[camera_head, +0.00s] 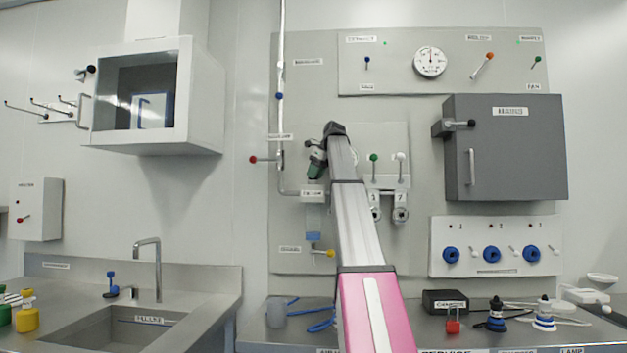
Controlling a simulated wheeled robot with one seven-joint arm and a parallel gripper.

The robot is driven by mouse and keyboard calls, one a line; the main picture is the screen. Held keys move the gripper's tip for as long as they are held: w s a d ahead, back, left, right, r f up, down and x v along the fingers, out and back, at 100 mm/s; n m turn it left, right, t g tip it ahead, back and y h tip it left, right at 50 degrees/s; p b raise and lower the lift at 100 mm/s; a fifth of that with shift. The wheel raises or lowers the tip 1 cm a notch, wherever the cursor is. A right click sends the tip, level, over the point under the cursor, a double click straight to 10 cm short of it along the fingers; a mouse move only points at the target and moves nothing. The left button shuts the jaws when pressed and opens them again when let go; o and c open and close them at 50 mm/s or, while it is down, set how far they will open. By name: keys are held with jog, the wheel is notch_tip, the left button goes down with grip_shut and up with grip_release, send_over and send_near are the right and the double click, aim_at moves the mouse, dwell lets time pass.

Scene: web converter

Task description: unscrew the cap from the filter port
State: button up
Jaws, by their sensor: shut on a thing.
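My gripper (315,176) is at the end of my raised arm, left of centre on the grey wall panel, and points downward. It is small and dark here, with a dark green part at its lower end. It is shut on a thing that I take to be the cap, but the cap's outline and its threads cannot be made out. Under that hangs a clear filter body (313,219) with a blue lower part. Whether the cap still touches the port cannot be told.
A vertical pipe (281,110) with a red-knobbed valve (254,159) runs left of the gripper. Green (374,157) and white (401,156) knobs stand close right of my arm. A yellow-knobbed valve (330,254) is below the filter. A grey cabinet (510,150) is farther right.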

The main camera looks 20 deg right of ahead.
jog(key=o, duration=1)
jog(key=shift+m+t+h, duration=0.4)
jog(key=shift+m+h, duration=0.1)
jog(key=shift+m, duration=0.6)
jog(key=shift+s+a+m, duration=0.15)
jog(key=shift+m, duration=0.45)
jog(key=shift+m+h, duration=0.4)
